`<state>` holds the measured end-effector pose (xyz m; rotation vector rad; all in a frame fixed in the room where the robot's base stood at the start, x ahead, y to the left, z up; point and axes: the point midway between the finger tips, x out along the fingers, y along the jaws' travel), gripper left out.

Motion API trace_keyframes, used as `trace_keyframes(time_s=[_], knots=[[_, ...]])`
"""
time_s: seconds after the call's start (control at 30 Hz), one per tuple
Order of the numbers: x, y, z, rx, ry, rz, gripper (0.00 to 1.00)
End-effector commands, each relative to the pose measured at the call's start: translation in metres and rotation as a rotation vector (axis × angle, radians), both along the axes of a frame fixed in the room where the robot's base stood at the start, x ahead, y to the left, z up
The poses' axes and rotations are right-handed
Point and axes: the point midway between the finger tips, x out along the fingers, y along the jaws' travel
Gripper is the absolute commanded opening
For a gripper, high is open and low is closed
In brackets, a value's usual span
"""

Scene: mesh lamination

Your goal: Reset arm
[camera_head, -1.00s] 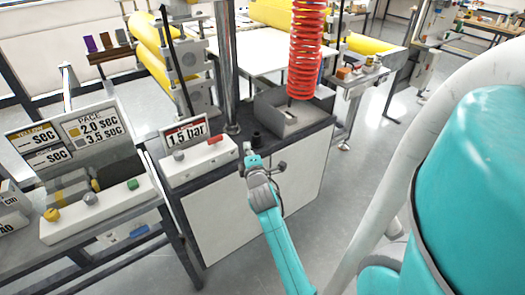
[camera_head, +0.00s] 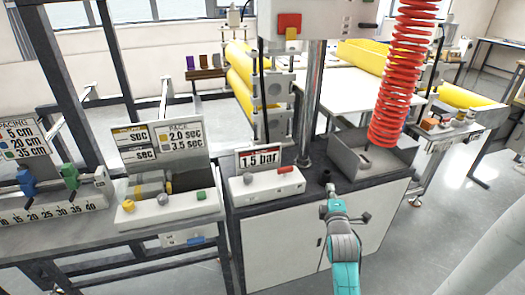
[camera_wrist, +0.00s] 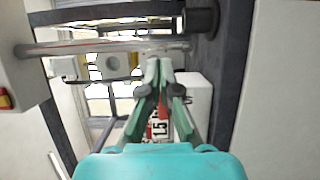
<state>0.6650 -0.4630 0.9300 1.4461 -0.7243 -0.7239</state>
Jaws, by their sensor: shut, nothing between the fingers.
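My gripper (camera_wrist: 160,75) is shut and empty in the wrist view, its two teal fingers together at the tips. In the head view my gripper (camera_head: 331,192) is small, over the front edge of the dark-topped cabinet (camera_head: 290,235). It is right of the white control box (camera_head: 262,187) with the "1.5 bar" sign (camera_head: 259,159), and seems apart from it. The sign also shows partly behind the fingers in the wrist view (camera_wrist: 160,130).
A red coiled hose (camera_head: 402,80) hangs over a grey open tray (camera_head: 370,150) on the cabinet. A metal post (camera_head: 312,100) rises behind my gripper. Left are a button box (camera_head: 170,205) and a numbered scale (camera_head: 50,213). Open floor lies at right.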

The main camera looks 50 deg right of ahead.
Motion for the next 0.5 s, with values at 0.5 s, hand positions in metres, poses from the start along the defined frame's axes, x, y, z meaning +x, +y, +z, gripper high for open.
trace_keyframes(time_s=[0.5], knots=[[0.007, 0.101, -0.047, 0.17, -0.127, 0.135, 0.0]])
